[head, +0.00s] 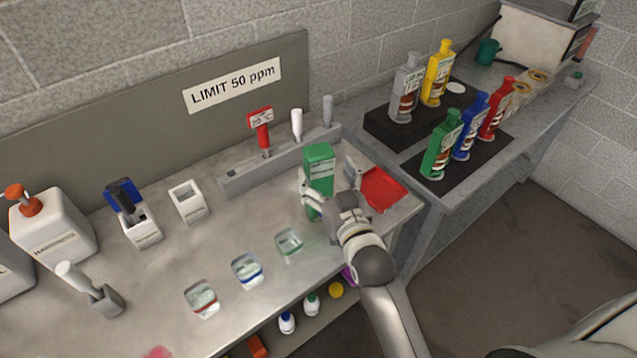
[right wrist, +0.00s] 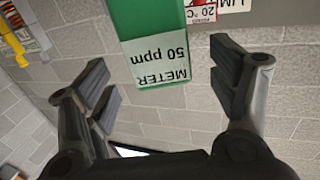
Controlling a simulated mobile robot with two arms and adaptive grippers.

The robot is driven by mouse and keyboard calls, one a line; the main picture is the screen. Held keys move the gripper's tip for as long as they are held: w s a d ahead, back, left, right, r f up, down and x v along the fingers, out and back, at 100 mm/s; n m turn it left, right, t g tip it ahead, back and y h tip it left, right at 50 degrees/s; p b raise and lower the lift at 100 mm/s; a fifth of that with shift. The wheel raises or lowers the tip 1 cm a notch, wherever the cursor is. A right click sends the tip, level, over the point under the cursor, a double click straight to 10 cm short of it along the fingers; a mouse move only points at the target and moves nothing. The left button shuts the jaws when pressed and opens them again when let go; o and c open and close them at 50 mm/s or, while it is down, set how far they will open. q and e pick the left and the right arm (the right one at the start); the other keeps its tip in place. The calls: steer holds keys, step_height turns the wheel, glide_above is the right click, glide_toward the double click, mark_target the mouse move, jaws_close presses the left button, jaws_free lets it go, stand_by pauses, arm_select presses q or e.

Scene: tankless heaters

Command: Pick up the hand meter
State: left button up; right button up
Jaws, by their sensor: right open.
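The hand meter (head: 318,168) is a green upright block on the grey bench, near its right end. In the right wrist view, the meter (right wrist: 160,62) shows upside down with a white label reading "METER 50 ppm". My right gripper (head: 328,188) is at the meter, its fingers on either side of it in the head view. In the right wrist view the gripper (right wrist: 165,80) is open, with visible gaps between the meter and both fingers. The meter's lower part is partly hidden by the gripper in the head view. My left gripper is out of view.
A red tray (head: 384,189) lies just right of the gripper. A grey rack (head: 240,181) with a red-topped thermometer (head: 261,127) stands behind. Glass jars (head: 289,242) stand in front. Several bottles (head: 441,145) occupy the right-hand table.

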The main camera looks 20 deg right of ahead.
mark_target(322, 167)
steer(key=shift+w+r, duration=0.15)
steer(key=shift+w, duration=0.15)
steer(key=w+p, duration=0.2)
steer(key=w, duration=0.2)
steer(key=shift+w, duration=0.3)
steer(key=c, duration=1.6)
steer(key=shift+o, duration=0.2)
